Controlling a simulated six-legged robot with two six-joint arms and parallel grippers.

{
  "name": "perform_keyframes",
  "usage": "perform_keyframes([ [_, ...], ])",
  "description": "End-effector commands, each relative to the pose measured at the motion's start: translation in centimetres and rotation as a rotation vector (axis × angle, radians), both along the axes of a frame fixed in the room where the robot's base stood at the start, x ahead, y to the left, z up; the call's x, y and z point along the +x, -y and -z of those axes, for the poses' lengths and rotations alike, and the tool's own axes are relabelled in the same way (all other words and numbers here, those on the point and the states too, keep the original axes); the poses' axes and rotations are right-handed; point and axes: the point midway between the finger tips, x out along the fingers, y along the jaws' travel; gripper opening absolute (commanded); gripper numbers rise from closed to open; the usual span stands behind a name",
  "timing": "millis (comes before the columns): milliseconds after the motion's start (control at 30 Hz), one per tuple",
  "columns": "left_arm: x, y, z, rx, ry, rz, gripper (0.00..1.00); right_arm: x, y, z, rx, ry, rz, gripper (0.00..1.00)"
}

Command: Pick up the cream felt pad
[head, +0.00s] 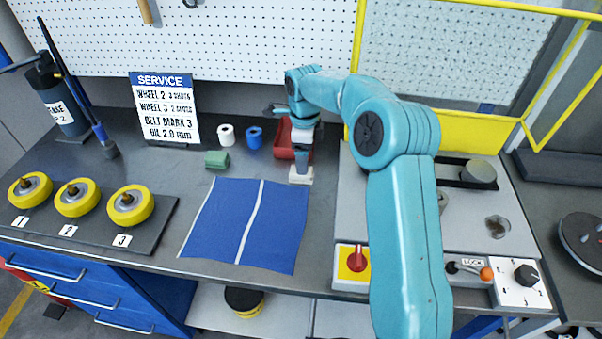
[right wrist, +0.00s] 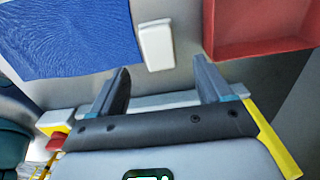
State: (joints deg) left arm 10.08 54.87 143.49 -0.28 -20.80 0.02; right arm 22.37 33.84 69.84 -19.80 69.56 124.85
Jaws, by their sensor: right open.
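In the right wrist view the pad (right wrist: 156,45) is a pale, upright-lying rectangle ahead of the fingers. My right gripper (head: 301,157) points down above the pad in the head view. In the right wrist view its two fingers (right wrist: 160,72) are spread apart with nothing between them. The pad is not gripped. My left gripper is not in view.
The blue cloth (head: 230,222) lies left of the pad. A red tray (head: 283,152) stands close behind my right gripper. A green block (head: 216,159), a white roll (head: 226,135) and a blue roll (head: 254,137) stand further left. A machine plate with a red knob (head: 356,259) lies right.

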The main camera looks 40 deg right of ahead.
Motion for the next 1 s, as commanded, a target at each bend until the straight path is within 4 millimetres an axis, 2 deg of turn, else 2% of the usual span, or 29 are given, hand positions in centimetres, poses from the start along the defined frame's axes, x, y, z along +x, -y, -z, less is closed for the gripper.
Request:
perform_keyframes([
  [167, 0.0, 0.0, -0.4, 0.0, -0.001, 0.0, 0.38, 0.2, -0.1, 1.2, 0.001, -0.002, -0.001, 0.79],
  [433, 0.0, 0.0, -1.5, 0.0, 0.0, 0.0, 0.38, 0.7, -0.3, 5.3, 0.002, -0.003, 0.001, 0.79],
  [700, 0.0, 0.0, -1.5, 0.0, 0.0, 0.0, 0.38, 0.8, -0.3, 5.9, 0.0, 0.0, 0.0, 0.79],
  [733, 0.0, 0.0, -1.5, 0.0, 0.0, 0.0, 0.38, 0.8, -0.3, 5.9, 0.001, -0.001, 0.0, 0.75],
  [900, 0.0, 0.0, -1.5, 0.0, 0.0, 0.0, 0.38, 0.8, -0.3, 5.9, 0.0, 0.0, 0.0, 0.23],
  [1000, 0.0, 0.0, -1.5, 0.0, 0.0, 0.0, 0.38, 0.8, -0.3, 5.8, 0.0, 0.0, 0.0, 0.23],
])
